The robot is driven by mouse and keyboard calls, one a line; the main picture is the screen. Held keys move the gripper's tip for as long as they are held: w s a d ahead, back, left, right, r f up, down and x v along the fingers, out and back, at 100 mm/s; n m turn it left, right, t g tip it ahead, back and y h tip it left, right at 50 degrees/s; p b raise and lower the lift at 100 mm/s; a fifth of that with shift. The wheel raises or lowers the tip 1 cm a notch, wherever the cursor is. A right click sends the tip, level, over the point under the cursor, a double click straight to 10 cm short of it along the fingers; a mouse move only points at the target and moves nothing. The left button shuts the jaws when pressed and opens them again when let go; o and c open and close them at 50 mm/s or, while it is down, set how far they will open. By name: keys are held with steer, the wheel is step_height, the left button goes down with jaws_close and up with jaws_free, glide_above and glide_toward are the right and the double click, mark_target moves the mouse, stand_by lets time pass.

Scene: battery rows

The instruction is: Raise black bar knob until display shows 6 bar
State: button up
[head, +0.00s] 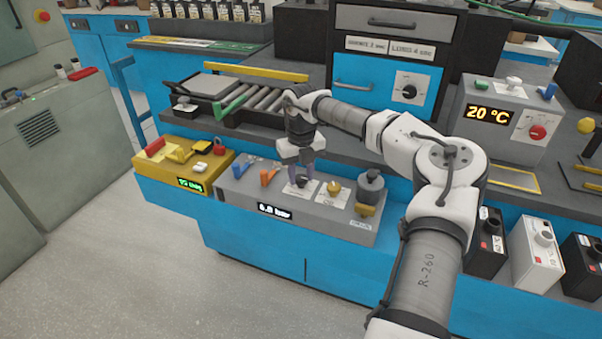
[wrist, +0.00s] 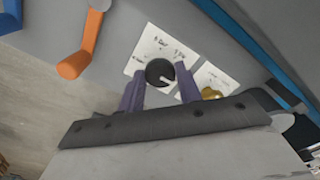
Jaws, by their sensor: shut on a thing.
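The black bar knob (head: 301,183) sits on the top of the grey panel box, on a white label card. In the wrist view the round black knob (wrist: 159,72) shows a white pointer mark, and the card (wrist: 140,55) carries handwritten-looking scale text. My gripper (head: 303,174) points down over the knob, with its two purple fingers on either side of it; it is shut on the knob. The display (head: 274,212) on the box's front shows a value in bar; its first digits are too small to read surely.
Blue (head: 247,167) and orange (head: 269,177) levers stand left of the knob. A yellow knob (head: 334,188) and a dark grey cylinder (head: 370,186) stand to its right. A yellow box (head: 180,180) adjoins at left. A grey box (head: 505,119) showing 20 °C stands behind right.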

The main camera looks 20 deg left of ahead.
mark_target(300, 177)
stand_by(0.4)
steer(key=o, duration=1)
steer(key=shift+r, duration=0.1)
step_height(300, 177, up, 14)
steer(key=b, duration=0.1)
steer(key=shift+f, duration=0.2)
steer(key=shift+a, duration=0.1)
